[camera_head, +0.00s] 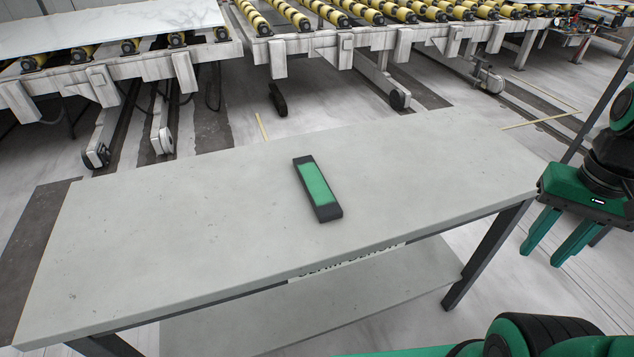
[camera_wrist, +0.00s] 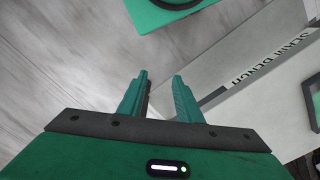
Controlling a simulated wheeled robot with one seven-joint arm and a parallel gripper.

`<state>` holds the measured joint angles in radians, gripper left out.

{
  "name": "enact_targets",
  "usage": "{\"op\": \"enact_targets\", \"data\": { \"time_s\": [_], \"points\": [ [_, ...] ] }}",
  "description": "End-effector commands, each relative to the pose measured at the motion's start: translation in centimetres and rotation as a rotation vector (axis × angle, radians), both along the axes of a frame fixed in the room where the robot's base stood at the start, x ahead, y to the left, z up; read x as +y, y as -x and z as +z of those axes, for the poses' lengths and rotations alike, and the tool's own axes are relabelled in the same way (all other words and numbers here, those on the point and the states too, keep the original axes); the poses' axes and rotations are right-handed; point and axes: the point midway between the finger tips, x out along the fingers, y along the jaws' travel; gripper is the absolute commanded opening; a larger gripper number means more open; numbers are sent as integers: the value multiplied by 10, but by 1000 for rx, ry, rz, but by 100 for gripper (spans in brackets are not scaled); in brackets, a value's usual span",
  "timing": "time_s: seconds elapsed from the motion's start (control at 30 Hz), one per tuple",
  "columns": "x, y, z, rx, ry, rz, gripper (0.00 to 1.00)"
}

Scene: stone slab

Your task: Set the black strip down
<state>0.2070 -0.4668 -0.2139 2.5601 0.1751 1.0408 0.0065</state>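The black strip (camera_head: 328,211), a dark bar with a green panel along its top, lies flat near the middle of the grey bench top (camera_head: 200,225) in the head view. My gripper (camera_head: 541,256) hangs off the bench's right end, well apart from the strip. Its two green fingers point down and are spread with nothing between them. The wrist view also shows the gripper (camera_wrist: 160,85) with a gap between its fingers and floor behind them.
The bench has a lower shelf (camera_head: 320,305) and dark legs; lettering on its side (camera_wrist: 265,62) shows in the wrist view. Roller conveyors (camera_head: 340,15) stand behind it, one bearing a pale slab (camera_head: 110,25). The bench top around the strip is clear.

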Motion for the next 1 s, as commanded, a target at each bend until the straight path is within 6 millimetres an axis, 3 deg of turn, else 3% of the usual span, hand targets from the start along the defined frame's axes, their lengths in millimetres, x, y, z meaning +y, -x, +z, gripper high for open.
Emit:
{"op": "enact_targets", "data": {
  "time_s": [0.03, 0.1, 0.17, 0.27, 0.37, 0.47, 0.57, 0.7, 0.8, 0.9, 1.0],
  "points": [
    [0, 0, 0, 0, 0, 1, 43],
    [1, 8, 6, -16, 4, 12, 60],
    [3, 0, 7, -22, 13, 32, 65],
    [11, -31, 10, -43, 38, 104, 65],
    [32, -76, 15, -81, 71, 209, 65],
    [68, -124, 20, -138, 104, 321, 65],
    [117, -167, 24, -200, 121, 435, 65],
    [201, -211, 26, -289, 118, 592, 65],
    [259, -226, 27, -342, 102, 687, 65],
    [306, -232, 26, -382, 83, 755, 65],
    [336, -233, 26, -407, 69, 797, 65]
  ]
}}
